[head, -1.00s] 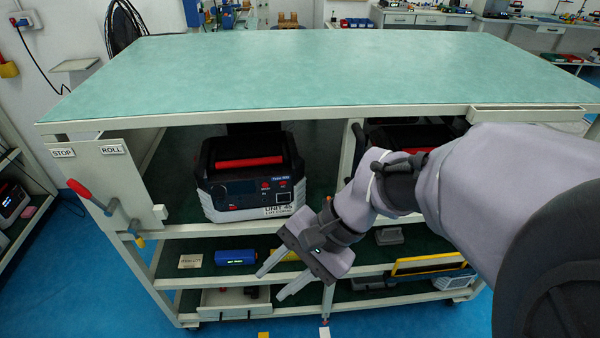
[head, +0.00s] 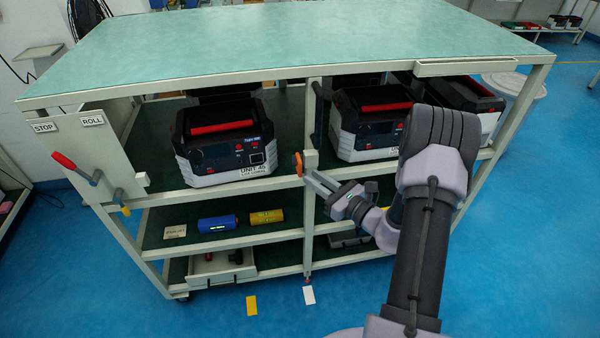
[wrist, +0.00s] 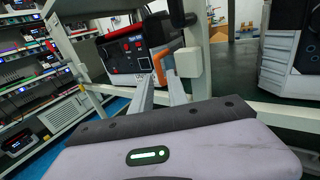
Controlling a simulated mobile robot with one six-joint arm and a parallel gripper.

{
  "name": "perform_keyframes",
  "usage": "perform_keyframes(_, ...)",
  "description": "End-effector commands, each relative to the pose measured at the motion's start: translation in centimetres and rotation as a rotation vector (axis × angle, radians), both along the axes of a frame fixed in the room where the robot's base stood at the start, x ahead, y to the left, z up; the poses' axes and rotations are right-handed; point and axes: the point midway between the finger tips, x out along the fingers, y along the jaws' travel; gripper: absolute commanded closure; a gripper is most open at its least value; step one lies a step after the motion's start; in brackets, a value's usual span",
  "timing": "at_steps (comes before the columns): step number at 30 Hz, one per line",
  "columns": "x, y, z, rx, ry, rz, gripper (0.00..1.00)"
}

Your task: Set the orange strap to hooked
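The orange strap (head: 298,164) is a small orange piece at the front middle post of the cart, beside a pale block (head: 311,160). In the wrist view the strap (wrist: 163,66) shows as a bent orange band just beyond my fingertips, left of the pale block (wrist: 188,62). My gripper (head: 318,190) is just below and right of the strap in the head view. Its two fingers (wrist: 160,84) are apart with a gap between them, pointing at the strap. I cannot tell whether they touch it. The strap's far end is hidden.
A unit with a red handle (head: 222,150) stands left of the post; another (head: 368,125) stands right. A red-handled lever (head: 78,168) is on the left panel by the STOP and ROLL labels. The lower shelf holds blue (head: 218,223) and yellow (head: 267,216) items.

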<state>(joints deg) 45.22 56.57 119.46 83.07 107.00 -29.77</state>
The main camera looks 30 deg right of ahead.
Motion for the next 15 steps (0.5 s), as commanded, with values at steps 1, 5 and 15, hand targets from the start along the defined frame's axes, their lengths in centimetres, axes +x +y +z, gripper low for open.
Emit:
perform_keyframes(1,1.2,0.6,-0.2,-0.003,-0.002,0.005,0.8)
perform_keyframes(5,3.7,1.3,-0.2,-0.002,-0.001,0.003,0.8)
perform_keyframes(15,6.0,2.0,0.0,0.0,0.0,0.002,0.8)
